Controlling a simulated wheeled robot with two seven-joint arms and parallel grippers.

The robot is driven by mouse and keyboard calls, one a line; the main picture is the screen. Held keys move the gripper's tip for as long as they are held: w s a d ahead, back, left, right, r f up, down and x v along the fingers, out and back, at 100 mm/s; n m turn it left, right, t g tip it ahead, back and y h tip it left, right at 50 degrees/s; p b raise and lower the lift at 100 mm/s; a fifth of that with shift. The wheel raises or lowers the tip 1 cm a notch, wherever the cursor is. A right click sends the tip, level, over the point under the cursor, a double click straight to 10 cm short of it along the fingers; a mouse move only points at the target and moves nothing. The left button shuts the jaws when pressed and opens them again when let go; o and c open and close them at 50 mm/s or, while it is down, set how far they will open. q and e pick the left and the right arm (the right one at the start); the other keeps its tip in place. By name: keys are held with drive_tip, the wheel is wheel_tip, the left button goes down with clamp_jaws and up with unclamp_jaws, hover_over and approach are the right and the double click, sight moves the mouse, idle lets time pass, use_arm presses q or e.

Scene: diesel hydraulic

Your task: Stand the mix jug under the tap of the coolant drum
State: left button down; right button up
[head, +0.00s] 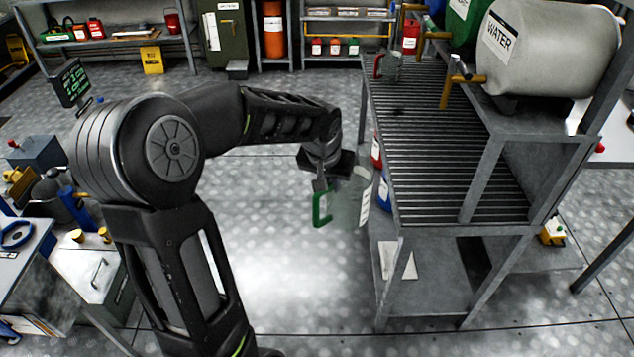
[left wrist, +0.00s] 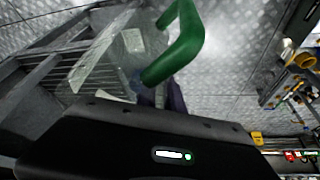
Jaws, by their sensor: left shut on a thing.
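My left gripper (head: 330,180) is shut on a clear jug with a green handle (head: 320,208). The jug's body (head: 347,205) hangs in the air just left of the slatted rack, with a white label on its right side. The green handle also shows close up in the left wrist view (left wrist: 182,45); the fingertips are largely hidden there. A green drum (head: 463,20) with a partly cut-off label stands at the back of the rack. I cannot read whether it is the coolant drum. The right gripper is not in view.
A drum marked WATER (head: 550,45) lies above the rack, its brass tap (head: 462,80) over the slats. A red-handled jug (head: 387,65) stands on the rack's far end. The near slatted top (head: 425,170) is clear. A frame post (head: 485,175) rises at its right.

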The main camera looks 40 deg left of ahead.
sight(371, 186)
use_arm(q)
drive_tip(key=shift+m+h, duration=0.3)
drive_tip(key=shift+m, duration=0.4)
drive_tip(key=w+d, duration=0.1)
drive_tip(key=d, duration=0.1)
drive_tip(key=w+d, duration=0.2)
drive_tip(key=d, duration=0.1)
drive_tip(key=w+d, duration=0.1)
drive_tip(key=d, duration=0.1)
drive_tip(key=shift+w+d+r, duration=0.15)
drive_tip(key=shift+d+r, duration=0.1)
drive_tip(key=shift+d, duration=0.15)
drive_tip(key=w+d+r+m, duration=0.1)
drive_tip(key=w+d+m, duration=0.1)
drive_tip(key=d, duration=1)
drive_tip(key=shift+w+d+m+h, duration=0.15)
drive_tip(key=shift+w+m+h, duration=0.15)
drive_tip(key=shift+w+h, duration=0.15)
drive_tip(key=shift+r, duration=0.1)
